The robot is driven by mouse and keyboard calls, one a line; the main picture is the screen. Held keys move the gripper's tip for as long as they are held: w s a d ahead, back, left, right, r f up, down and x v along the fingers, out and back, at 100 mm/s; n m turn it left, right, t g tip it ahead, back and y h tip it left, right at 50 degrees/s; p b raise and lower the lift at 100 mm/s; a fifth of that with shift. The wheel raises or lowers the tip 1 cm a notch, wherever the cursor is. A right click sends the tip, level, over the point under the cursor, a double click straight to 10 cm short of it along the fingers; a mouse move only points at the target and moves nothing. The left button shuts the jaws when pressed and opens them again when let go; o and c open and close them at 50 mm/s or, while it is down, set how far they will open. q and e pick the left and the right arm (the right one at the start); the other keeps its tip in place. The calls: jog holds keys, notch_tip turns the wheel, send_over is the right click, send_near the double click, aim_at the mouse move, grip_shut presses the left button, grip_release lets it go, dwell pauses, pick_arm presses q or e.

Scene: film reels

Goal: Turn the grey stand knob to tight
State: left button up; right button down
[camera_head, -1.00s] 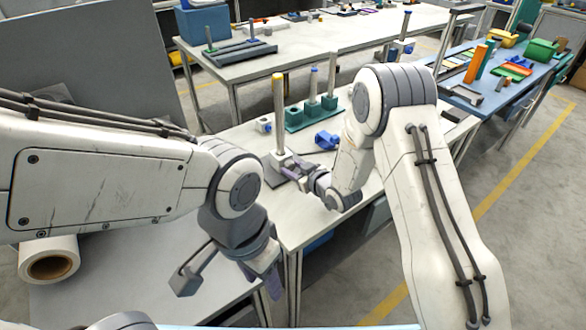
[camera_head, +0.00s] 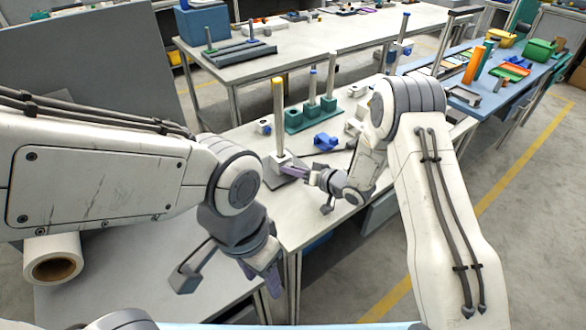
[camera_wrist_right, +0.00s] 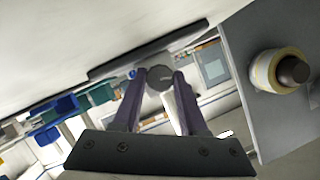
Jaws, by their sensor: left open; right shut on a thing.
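The stand is a white post with a yellow top (camera_head: 278,110), rising from a pale block (camera_head: 281,158) on a dark grey plate on the near bench. My right gripper (camera_head: 293,171) is at the near side of that block, its purple fingers shut. In the right wrist view, the round grey stand knob (camera_wrist_right: 160,77) sits between the tips of the right gripper (camera_wrist_right: 157,82). Its marking and tight position cannot be read.
A teal rack (camera_head: 310,115) with posts stands behind the stand, with a blue piece (camera_head: 326,141) in front of it. A white roll (camera_head: 53,258) lies at the left. A yellow-banded round part (camera_wrist_right: 276,71) is close by in the wrist view.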

jog(key=shift+m+y, duration=0.6)
jog(key=shift+m, duration=0.3)
jog(key=shift+c, duration=2.2)
grip_release()
jog(key=shift+d+f, duration=0.1)
